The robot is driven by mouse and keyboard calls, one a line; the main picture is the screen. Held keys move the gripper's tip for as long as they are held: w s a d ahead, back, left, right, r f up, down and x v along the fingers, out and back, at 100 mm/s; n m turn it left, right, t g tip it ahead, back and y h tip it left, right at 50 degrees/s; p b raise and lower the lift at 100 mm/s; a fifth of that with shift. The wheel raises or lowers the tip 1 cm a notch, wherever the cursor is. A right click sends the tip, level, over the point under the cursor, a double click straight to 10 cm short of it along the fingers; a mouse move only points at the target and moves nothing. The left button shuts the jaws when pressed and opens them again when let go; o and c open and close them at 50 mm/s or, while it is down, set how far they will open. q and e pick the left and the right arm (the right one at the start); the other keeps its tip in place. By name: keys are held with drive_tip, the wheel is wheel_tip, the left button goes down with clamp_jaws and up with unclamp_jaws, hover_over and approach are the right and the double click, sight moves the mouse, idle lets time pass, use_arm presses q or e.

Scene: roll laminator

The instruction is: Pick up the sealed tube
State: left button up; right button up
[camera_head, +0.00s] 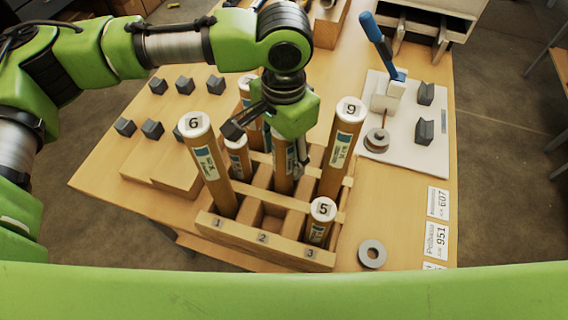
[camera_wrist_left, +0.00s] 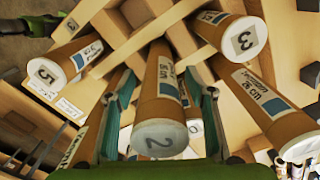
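Several brown cardboard tubes with white numbered ends stand in a wooden rack (camera_head: 262,240). The tube marked 6 (camera_head: 210,170) is front left, the tube marked 9 (camera_head: 342,150) right, and the short tube marked 5 (camera_head: 320,222) front right. My left gripper (camera_head: 295,150) is over the middle of the rack, above a tube there (camera_head: 283,175). In the left wrist view, its fingers (camera_wrist_left: 163,115) stand on either side of the tube marked 2 (camera_wrist_left: 160,100), with gaps showing. That tube's end looks greyish. Which tube is sealed I cannot tell. My right gripper is not in view.
A white board (camera_head: 420,145) with a blue-handled lever press (camera_head: 385,80) is at right. A grey ring (camera_head: 372,254) lies beside the rack. Small dark blocks (camera_head: 185,85) stand at left.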

use_arm(q)
clamp_jaws()
drive_tip(key=shift+r, duration=0.5)
wheel_tip(320, 180, up, 9)
drive_tip(key=shift+f+b, duration=0.1)
drive_tip(key=shift+b, duration=0.75)
drive_tip(key=shift+r, duration=0.35)
drive_tip(key=shift+r+p, duration=0.35)
drive_tip(key=shift+p, duration=0.5)
drive_tip(key=shift+f, duration=0.1)
